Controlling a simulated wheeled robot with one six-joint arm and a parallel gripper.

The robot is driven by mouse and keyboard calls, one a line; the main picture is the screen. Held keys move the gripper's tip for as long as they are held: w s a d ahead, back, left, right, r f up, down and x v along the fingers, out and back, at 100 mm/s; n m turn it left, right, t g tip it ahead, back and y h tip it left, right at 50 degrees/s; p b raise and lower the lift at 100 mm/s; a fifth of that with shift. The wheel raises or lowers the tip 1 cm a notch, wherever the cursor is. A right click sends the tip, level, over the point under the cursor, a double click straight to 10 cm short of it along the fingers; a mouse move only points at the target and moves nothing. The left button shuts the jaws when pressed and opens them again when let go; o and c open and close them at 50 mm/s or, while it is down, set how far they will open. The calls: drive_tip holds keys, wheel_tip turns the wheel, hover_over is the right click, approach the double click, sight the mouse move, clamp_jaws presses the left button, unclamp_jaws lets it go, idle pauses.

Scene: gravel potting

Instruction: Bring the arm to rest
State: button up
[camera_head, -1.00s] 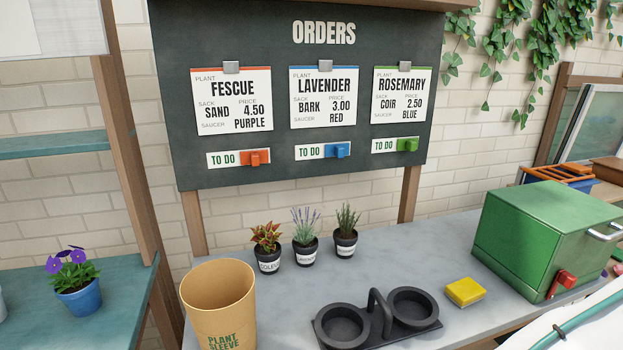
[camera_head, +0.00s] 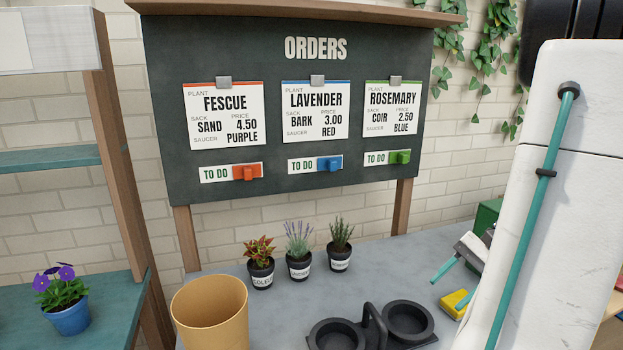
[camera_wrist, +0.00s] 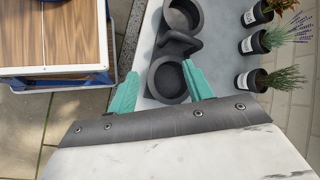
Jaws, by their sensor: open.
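My arm is raised at the right of the head view, its white link upright in front of the green box. My gripper (camera_head: 456,272) hangs over the right part of the grey bench (camera_head: 390,262) with its teal fingers apart. In the wrist view my gripper (camera_wrist: 159,70) is open, with nothing between the fingers. The black two-cup carrier (camera_wrist: 180,43) lies beyond and below the fingertips there. In the head view the carrier (camera_head: 375,328) stands on the bench with both cups empty.
Three small potted plants (camera_head: 299,268) stand at the back of the bench. A tan plant sleeve (camera_head: 210,318) is at front left. A yellow sponge (camera_head: 455,302) lies near my arm. The green box (camera_head: 487,216) is mostly hidden. A wood-topped surface (camera_wrist: 50,38) is left in the wrist view.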

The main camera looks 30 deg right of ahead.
drive_tip(key=a+r+n+h, duration=0.2)
drive_tip(key=a+n, duration=0.3)
drive_tip(key=a, duration=0.4)
drive_tip(key=a+r+n+g+h, duration=0.1)
drive_tip(key=a+r+n+h, duration=0.2)
drive_tip(key=a, duration=0.6)
drive_tip(key=w+a+r+n+g+h, duration=0.1)
drive_tip(key=a+r+n+h, duration=0.1)
drive_tip(key=a+r+n, duration=0.3)
drive_tip(key=a+n, duration=0.2)
drive_tip(key=a, duration=0.2)
drive_tip(key=shift+a+r+h, duration=0.2)
drive_tip(key=shift+r+h, duration=0.1)
drive_tip(key=shift+r, duration=0.1)
